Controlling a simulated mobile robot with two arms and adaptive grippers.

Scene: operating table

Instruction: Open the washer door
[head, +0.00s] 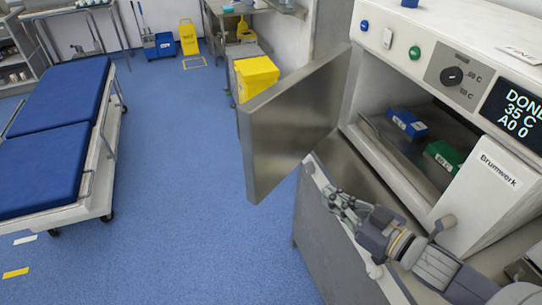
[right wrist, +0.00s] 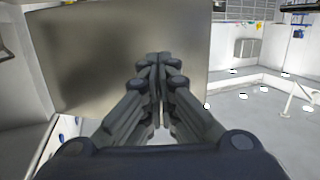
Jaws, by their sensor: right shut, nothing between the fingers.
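The washer (head: 400,60) is a white machine at the right of the head view, with a dial and a display reading "DONE 35 C". Its metal door (head: 290,128) stands swung wide open to the left, leaving the chamber in plain sight. The door also fills much of the right wrist view (right wrist: 90,65). My right gripper (head: 322,192) is shut and empty, just below and right of the door in the head view. In the right wrist view its fingers (right wrist: 160,60) overlap the door; whether they touch it I cannot tell. My left gripper is out of view.
A blue box (head: 407,123) and a green box (head: 444,156) lie inside the chamber. A blue-padded bed (head: 55,120) stands at the left. A yellow-lidded bin (head: 256,76) is behind the door. The blue floor (head: 170,190) between is clear.

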